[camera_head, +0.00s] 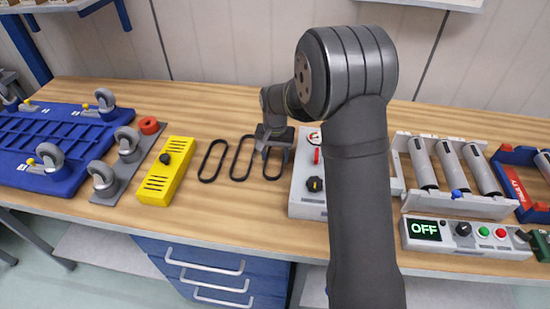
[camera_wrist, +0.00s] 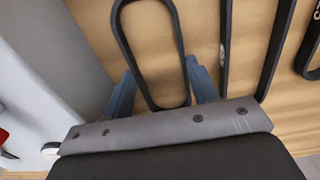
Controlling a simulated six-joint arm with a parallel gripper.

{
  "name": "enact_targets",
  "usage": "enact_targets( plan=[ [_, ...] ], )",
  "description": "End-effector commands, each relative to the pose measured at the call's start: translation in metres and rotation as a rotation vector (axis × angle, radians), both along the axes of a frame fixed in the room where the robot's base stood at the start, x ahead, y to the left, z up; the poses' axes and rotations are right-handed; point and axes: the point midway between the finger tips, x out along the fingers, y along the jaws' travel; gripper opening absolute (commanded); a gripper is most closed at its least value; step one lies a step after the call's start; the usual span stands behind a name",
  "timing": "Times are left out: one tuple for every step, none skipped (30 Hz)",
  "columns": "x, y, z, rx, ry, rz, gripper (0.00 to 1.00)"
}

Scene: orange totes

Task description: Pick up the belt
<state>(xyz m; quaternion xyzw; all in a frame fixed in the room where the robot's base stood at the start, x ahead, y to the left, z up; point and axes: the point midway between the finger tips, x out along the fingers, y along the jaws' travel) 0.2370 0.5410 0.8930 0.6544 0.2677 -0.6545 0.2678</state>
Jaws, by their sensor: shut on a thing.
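Black oval belts lie on the wooden bench. The rightmost belt (camera_head: 270,177) is partly hidden by my gripper (camera_head: 273,152) in the head view. In the wrist view that belt (camera_wrist: 124,42) is a long narrow loop between the two blue fingers of my gripper (camera_wrist: 162,88). The fingers are shut on its outer sides near its rounded end. I cannot tell whether the belt is clear of the bench. Two other belts, the middle one (camera_head: 232,164) and the left one (camera_head: 202,168), lie to the left in the head view.
A grey control box (camera_head: 305,205) stands close on the right of the belts. A yellow slotted block (camera_head: 157,187) is on the left, beside casters and a blue frame (camera_head: 65,180). A roller unit (camera_head: 460,205) and an "OFF" panel (camera_head: 465,240) are farther right.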

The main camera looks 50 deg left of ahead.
Motion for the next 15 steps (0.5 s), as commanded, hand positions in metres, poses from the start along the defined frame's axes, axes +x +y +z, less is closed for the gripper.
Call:
enact_targets(
  plan=[
    [0.0,0.0,0.001,0.001,-0.001,0.0,0.32],
    [0.0,0.0,0.002,0.001,-0.001,0.0,0.32],
    [0.0,0.0,0.006,0.002,-0.001,0.0,0.32],
    [0.0,0.001,0.009,0.003,-0.001,0.0,0.32],
    [0.0,0.001,0.013,0.004,-0.001,0.0,0.32],
    [0.0,0.001,0.02,0.005,-0.002,0.0,0.32],
    [0.0,0.001,0.026,0.005,-0.002,0.0,0.32],
    [0.001,0.001,0.032,0.005,-0.002,0.0,0.32],
    [0.001,0.001,0.041,0.005,-0.002,0.0,0.32],
    [0.001,0.001,0.047,0.006,-0.002,0.0,0.32],
    [0.0,0.001,0.053,0.004,-0.001,0.0,0.32],
    [0.0,0.001,0.061,0.005,-0.002,0.0,0.32],
    [0.0,0.001,0.067,0.005,-0.002,0.0,0.32],
    [0.0,0.001,0.072,0.004,-0.001,0.0,0.32],
    [0.0,0.001,0.079,0.004,-0.001,0.0,0.32]
  ],
)
